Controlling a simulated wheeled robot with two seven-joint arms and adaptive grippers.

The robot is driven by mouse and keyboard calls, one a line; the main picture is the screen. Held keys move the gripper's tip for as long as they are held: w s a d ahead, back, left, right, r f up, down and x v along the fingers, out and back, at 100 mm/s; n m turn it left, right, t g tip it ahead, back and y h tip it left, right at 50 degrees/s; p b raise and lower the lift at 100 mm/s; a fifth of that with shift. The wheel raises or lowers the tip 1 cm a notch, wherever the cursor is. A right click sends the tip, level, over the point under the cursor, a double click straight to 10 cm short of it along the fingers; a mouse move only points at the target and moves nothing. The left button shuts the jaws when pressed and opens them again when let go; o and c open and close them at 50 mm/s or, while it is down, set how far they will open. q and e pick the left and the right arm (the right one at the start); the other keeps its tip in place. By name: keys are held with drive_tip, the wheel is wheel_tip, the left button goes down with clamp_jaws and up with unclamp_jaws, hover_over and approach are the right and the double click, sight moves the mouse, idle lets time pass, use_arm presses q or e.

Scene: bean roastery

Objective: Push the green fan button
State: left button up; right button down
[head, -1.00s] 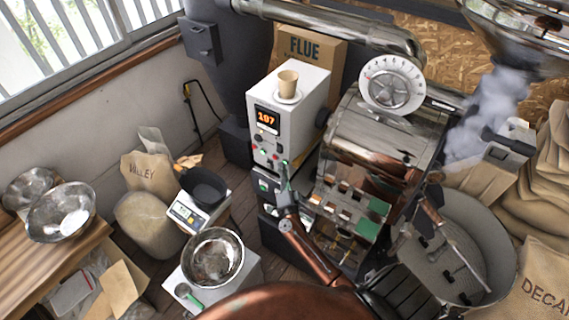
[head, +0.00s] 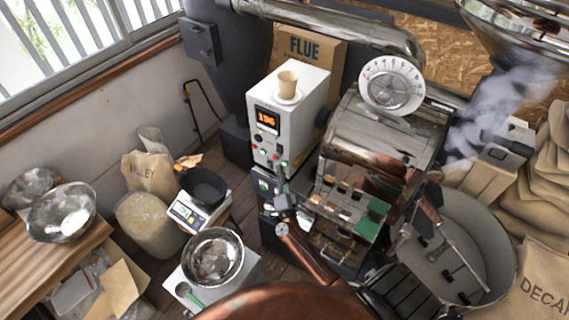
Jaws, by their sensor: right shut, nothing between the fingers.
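The white control box (head: 306,98) stands left of the roaster drum, with an orange digital display (head: 266,119). Below the display are small buttons and lamps. A green button (head: 262,151) sits at the left of its lower front. A red one (head: 284,163) sits to the right. My right gripper (head: 281,170) is shut and empty, pointing up at the lower right of this panel. Its fingertips overlap the panel's lower edge; I cannot tell whether they touch it. The gripper hides part of the lower panel. My left gripper is not in view.
A paper cup (head: 288,82) stands on the box. The roaster drum (head: 375,135) and round cooling bin (head: 490,265) are on the right. A scale (head: 192,214) and steel bowl (head: 213,257) are at lower left. Smoke drifts at upper right.

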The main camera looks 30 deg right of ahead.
drive_tip(key=a, duration=0.1)
drive_tip(key=s+a, duration=0.1)
drive_tip(key=a, duration=0.1)
drive_tip(key=a+p, duration=0.1)
drive_tip(key=shift+s+a, duration=0.3)
drive_tip(key=shift+s, duration=0.1)
idle(0.6)
drive_tip(key=s+a+f+n+g+y+b, duration=0.1)
drive_tip(key=s+f+n+g+y+b, duration=0.2)
drive_tip(key=f, duration=0.8)
drive_tip(key=s+a+f+n+y, duration=0.2)
drive_tip(key=s+f+n, duration=0.2)
drive_tip(key=f, duration=0.7)
drive_tip(key=s+a+f+n+g+y+b, duration=0.1)
drive_tip(key=s+f+n+g+y+b, duration=0.2)
drive_tip(key=f, duration=0.7)
drive_tip(key=s+a+f+n+g+b, duration=0.1)
drive_tip(key=s+f+n+g, duration=0.3)
drive_tip(key=s+f, duration=1.35)
drive_tip(key=s+d+f+n+g+b, duration=0.1)
drive_tip(key=s+f+g, duration=0.3)
drive_tip(key=s, duration=1)
drive_tip(key=s+d+f+n+g+b, duration=0.2)
drive_tip(key=s+f+g, duration=0.2)
drive_tip(key=s+f, duration=0.7)
drive_tip(key=s, duration=0.4)
drive_tip(key=shift+s+f+n, duration=0.15)
drive_tip(key=shift+s+n, duration=0.05)
drive_tip(key=shift+n, duration=0.2)
